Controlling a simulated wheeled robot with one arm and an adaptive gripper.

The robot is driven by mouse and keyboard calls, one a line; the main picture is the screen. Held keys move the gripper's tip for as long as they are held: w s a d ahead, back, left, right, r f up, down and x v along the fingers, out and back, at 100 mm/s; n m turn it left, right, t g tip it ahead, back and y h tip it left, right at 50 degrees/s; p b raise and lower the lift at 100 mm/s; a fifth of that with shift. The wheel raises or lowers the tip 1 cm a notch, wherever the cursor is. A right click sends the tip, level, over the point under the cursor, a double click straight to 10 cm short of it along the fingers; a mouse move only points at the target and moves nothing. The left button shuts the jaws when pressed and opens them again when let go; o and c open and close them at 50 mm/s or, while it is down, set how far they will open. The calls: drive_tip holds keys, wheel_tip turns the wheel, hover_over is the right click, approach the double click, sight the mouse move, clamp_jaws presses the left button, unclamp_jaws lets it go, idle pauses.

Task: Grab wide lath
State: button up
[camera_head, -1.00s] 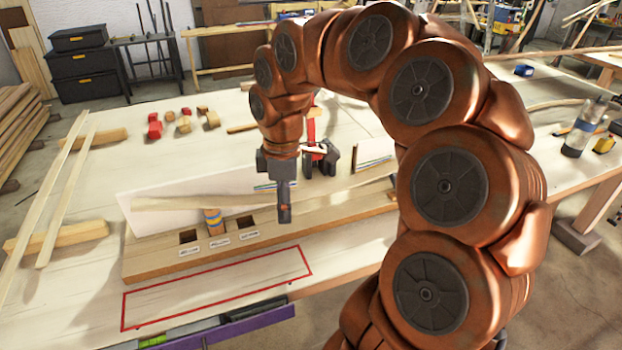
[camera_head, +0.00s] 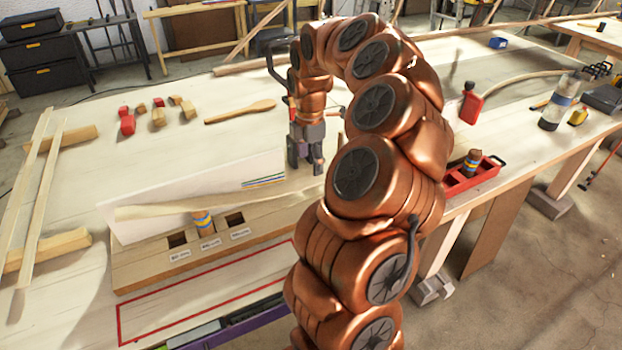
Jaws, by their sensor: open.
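My gripper (camera_head: 306,160) points down over the table, right of the white upright panel (camera_head: 190,196). Its fingers are small and dark, open, with nothing seen between them. A pale, slightly bent lath (camera_head: 165,211) lies along the front of the panel, above a wooden base (camera_head: 135,275) with labelled square holes. Two straight pale laths (camera_head: 28,172) (camera_head: 45,205) rest side by side on wooden blocks at the left, well away from my gripper. I cannot tell for sure which lath is the wide one. My arm hides part of the table behind it.
A striped cylinder (camera_head: 203,222) stands at the base's middle hole. A red tray (camera_head: 484,172) holds another cylinder (camera_head: 472,160). A red bottle (camera_head: 470,105), clear bottle (camera_head: 556,103) and curved lath (camera_head: 530,77) are at right. Small blocks (camera_head: 158,116) and a wooden paddle (camera_head: 240,112) lie behind.

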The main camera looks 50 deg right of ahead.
sight(311, 180)
drive_tip(key=shift+d+f+p, duration=0.1)
drive_tip(key=shift+f+p, duration=1)
drive_tip(key=shift+f, duration=1.4)
drive_tip(key=c, duration=1.3)
